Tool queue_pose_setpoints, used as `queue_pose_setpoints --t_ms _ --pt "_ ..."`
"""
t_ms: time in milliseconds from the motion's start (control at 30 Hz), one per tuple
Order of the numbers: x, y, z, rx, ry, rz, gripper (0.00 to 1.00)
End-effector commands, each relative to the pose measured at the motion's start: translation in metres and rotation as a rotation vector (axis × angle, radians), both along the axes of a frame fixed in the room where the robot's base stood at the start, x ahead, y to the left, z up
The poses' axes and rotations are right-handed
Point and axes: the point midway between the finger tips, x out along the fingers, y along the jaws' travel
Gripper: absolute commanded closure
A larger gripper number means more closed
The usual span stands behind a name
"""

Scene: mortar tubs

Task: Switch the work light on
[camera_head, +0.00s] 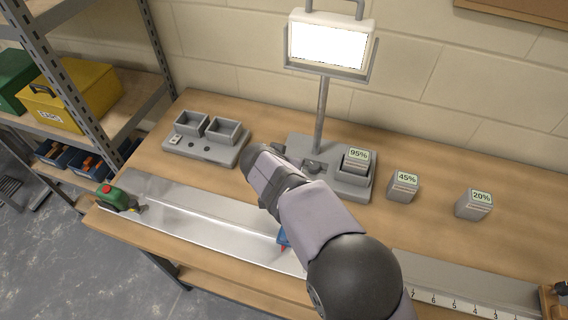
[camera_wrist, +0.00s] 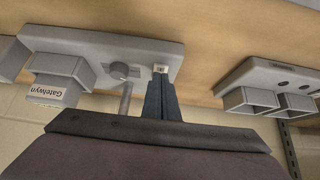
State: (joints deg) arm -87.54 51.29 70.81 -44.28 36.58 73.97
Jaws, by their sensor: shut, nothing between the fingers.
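The work light (camera_head: 328,47) stands on a pole at the back of the bench, and its panel glows bright white. Its grey base (camera_head: 300,147) holds a battery marked 95% (camera_head: 356,160), which shows in the wrist view with a label (camera_wrist: 47,92). A round knob (camera_wrist: 119,71) sits on the base, with a small pale switch (camera_wrist: 160,68) near it. My gripper (camera_wrist: 161,78) is shut and empty, its fingertips at the switch; I cannot tell whether they touch it. In the head view, my wrist hides the fingertips and the switch.
Batteries marked 45% (camera_head: 403,187) and 20% (camera_head: 473,205) stand on the bench to the right. A grey two-bay unit (camera_head: 205,152) sits to the left. A metal straightedge (camera_head: 190,215) and a green tool (camera_head: 118,199) lie along the front.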

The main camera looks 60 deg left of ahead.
Motion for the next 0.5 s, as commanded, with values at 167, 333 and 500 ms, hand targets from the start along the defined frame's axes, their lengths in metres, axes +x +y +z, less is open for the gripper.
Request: queue_pose_setpoints --t_ms 167,333,500 --pt "0.000 0.000 0.000 0.000 0.000 0.000 1.00" --pt "0.000 0.000 0.006 0.001 0.000 0.001 1.00" --pt "-0.002 -0.001 0.025 0.003 0.000 0.000 1.00"
